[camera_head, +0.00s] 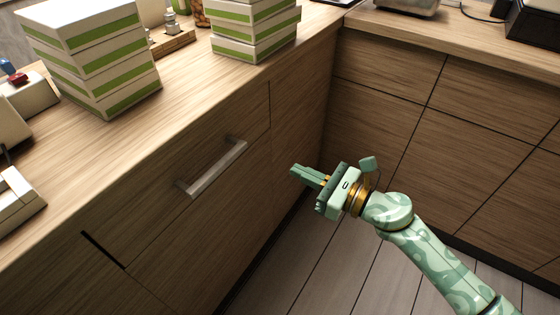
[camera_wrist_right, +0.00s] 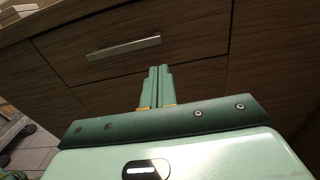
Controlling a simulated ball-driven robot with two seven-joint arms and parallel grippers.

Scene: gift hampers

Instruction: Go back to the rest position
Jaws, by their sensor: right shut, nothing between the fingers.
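My right gripper (camera_head: 298,172) is green and shows in the head view in front of the lower cabinets, below the counter edge. Its fingers are together and empty, pointing left toward the cabinet front. In the right wrist view the two fingers (camera_wrist_right: 159,74) lie side by side with nothing between them. A drawer handle (camera_head: 212,168) is to the left of the gripper and apart from it; it also shows in the right wrist view (camera_wrist_right: 124,48). My left gripper is not in the head view.
Two stacks of white and green boxes, a left stack (camera_head: 96,60) and a right stack (camera_head: 255,28), stand on the wooden counter (camera_head: 190,88). Cabinets (camera_head: 450,140) close off the right side. The floor (camera_head: 330,260) below my arm looks clear.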

